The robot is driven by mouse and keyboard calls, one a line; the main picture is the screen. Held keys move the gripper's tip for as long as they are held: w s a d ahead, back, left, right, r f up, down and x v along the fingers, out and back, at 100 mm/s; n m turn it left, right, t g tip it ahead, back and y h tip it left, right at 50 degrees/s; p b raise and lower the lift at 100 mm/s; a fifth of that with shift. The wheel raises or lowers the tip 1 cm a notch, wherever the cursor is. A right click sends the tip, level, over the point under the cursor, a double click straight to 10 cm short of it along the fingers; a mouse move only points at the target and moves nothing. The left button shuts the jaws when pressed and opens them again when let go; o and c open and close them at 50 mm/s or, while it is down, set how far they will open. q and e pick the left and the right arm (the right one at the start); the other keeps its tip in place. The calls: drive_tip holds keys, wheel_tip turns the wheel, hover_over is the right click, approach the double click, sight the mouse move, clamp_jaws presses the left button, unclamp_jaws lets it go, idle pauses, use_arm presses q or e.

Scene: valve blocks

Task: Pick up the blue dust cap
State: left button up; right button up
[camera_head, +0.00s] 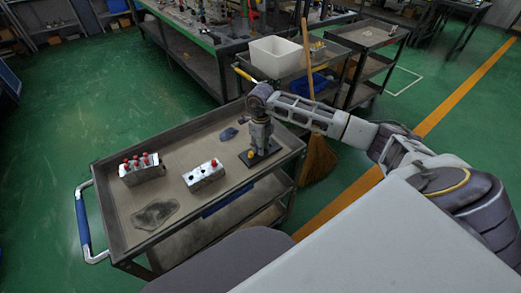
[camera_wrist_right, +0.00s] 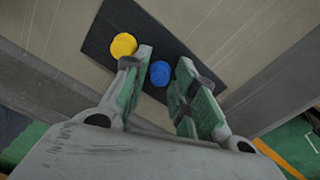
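The blue dust cap (camera_wrist_right: 160,73) lies on a dark pad (camera_wrist_right: 112,32) in the right wrist view. It shows between the two spread fingers of my right gripper (camera_wrist_right: 165,60), with a gap on each side. A yellow cap (camera_wrist_right: 124,45) lies on the same pad, just outside the left finger. In the head view my right gripper (camera_head: 261,147) points down over the pad (camera_head: 247,163) at the right end of the cart top. The yellow cap shows there too (camera_head: 251,154); the blue cap is hidden behind the gripper. My left gripper is out of view.
A valve block with several red caps (camera_head: 141,168) and another with one red cap (camera_head: 204,174) stand on the cart (camera_head: 110,205). Dark stains mark its top. A raised rim runs around it. A broom (camera_head: 318,155) and a second cart with a white bin (camera_head: 277,57) stand behind.

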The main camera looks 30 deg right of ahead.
drive_tip(key=c, duration=0.5)
drive_tip(key=shift+o, duration=0.2)
drive_tip(key=shift+r, duration=0.15)
wheel_tip(320, 180, up, 9)
drive_tip(key=shift+f, duration=0.1)
drive_tip(key=shift+r, duration=0.5)
drive_tip(key=shift+p, duration=0.35)
